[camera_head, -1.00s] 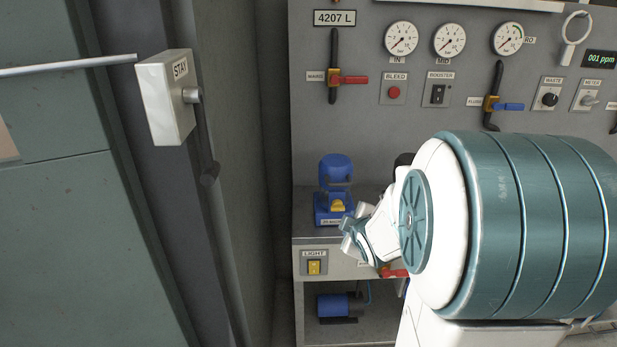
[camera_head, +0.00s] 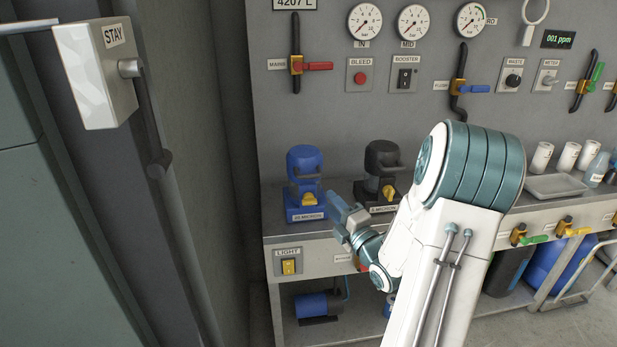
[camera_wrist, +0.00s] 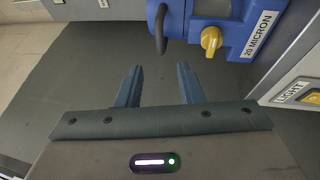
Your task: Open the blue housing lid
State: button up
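The blue housing (camera_head: 304,178) stands at the left end of the bench shelf, with a rounded blue lid (camera_head: 304,158) on top that looks shut. A yellow knob (camera_head: 308,199) is on its front, above a "20 MICRON" label. In the wrist view the blue housing (camera_wrist: 232,30) is at the top right, with a dark handle-like bar (camera_wrist: 160,28) on its left and the yellow knob (camera_wrist: 211,39). My gripper (camera_head: 338,212) is just right of and in front of the housing, apart from it. In the wrist view my gripper (camera_wrist: 160,80) has its two fingers apart with nothing between them.
A black housing (camera_head: 382,170) with a yellow knob stands right of the blue one, close to my arm. The wall panel (camera_head: 300,110) with gauges and valves rises behind. A light switch (camera_head: 289,266) is on the bench front. A grey door post (camera_head: 170,200) stands at left.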

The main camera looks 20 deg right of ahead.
aim_at(310, 178)
jog(key=p+x, duration=0.1)
jog(key=x, duration=1.1)
jog(key=shift+w+p, duration=0.1)
jog(key=shift+p, duration=0.3)
grip_shut()
